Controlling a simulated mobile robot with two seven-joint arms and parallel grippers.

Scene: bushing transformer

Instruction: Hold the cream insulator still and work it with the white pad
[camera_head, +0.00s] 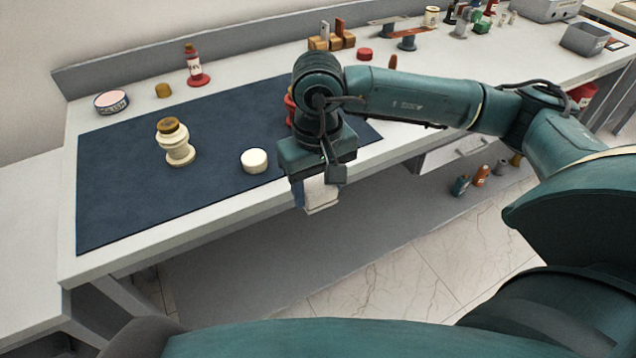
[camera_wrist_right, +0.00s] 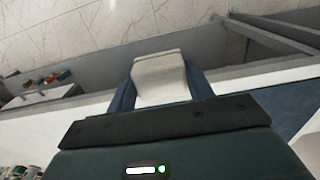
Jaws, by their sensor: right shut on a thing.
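The cream insulator (camera_head: 176,146) stands upright on the dark blue mat (camera_head: 115,170), with a brown-gold cap on top. My right gripper (camera_head: 321,200) is shut on the white pad (camera_head: 322,195) and holds it by the bench's front edge, right of the insulator and well apart from it. In the right wrist view the white pad (camera_wrist_right: 160,78) sits between the two blue fingers. A short cream round piece (camera_head: 254,160) lies on the mat between the insulator and my right gripper. My left gripper is not in view.
A red bottle (camera_head: 194,66), a small brown-gold piece (camera_head: 163,90) and a round pink-topped tin (camera_head: 111,102) stand behind the mat. Wooden blocks (camera_head: 332,40) and a red lid (camera_head: 365,54) are at the back. My right arm hides part of the mat's right end.

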